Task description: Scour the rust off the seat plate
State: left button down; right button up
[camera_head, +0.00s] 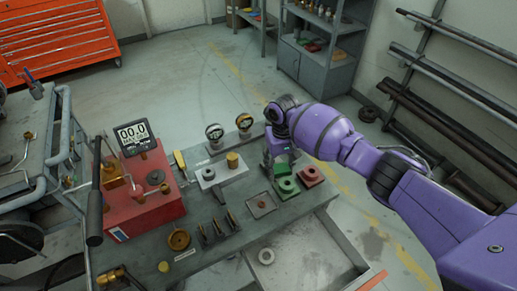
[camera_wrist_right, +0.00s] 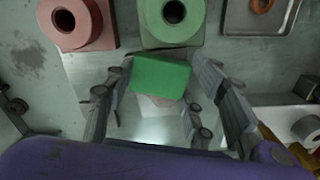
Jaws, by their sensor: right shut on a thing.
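My right gripper (camera_head: 281,150) is over the far right part of the bench, behind the green block. In the right wrist view its fingers (camera_wrist_right: 160,95) are shut on a green pad (camera_wrist_right: 160,76), which looks like a scouring pad. A small square grey plate with a rust-brown round centre (camera_head: 262,205), which looks like the seat plate, lies on the bench. It also shows at the top right of the right wrist view (camera_wrist_right: 233,16), apart from the pad. My left gripper is not in view.
A green block with a ring (camera_head: 287,187) and a red one (camera_head: 310,175) stand close by the right gripper. A white plate with metal parts (camera_head: 222,171), two gauges (camera_head: 214,133) and a red test unit with a display (camera_head: 146,185) stand to the left.

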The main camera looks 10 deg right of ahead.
aim_at(282, 170)
jog(key=shift+s+d+f, duration=0.25)
jog(key=shift+s+f, duration=0.1)
jog(key=shift+s, duration=0.1)
jog(key=shift+r, duration=0.4)
notch_tip(282, 170, up, 5)
jog(key=shift+w+f, duration=0.1)
jog(key=shift+f, duration=0.1)
jog(key=shift+c, duration=0.5)
jog(key=shift+a+r, duration=0.1)
jog(key=shift+r, duration=0.45)
jog(key=shift+w, duration=0.1)
jog(key=shift+r, duration=1.5)
